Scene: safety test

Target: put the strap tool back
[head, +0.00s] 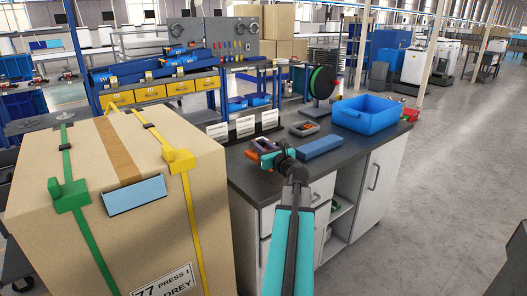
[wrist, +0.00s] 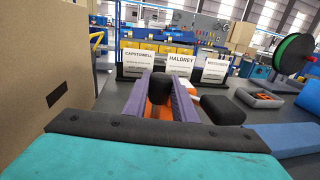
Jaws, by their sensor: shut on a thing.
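My gripper (head: 266,152) is over the left part of the dark workbench (head: 240,178). In the wrist view its two purple fingers (wrist: 160,100) are shut on an orange and black tool (wrist: 158,88), which looks like the strap tool. The tool's lower part is hidden between the fingers. Ahead of it stand white name signs: CAPSTOWELL (wrist: 137,63), HALDREY (wrist: 181,59) and a third (wrist: 215,71) that I cannot read surely. I cannot tell whether the tool touches the bench.
A strapped carton (head: 80,180), labelled in part DREY, stands close on the left. On the bench are a grey tray (head: 304,128) with orange items, a blue block (head: 320,147), a blue bin (head: 365,114) and a green-black reel (head: 320,83).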

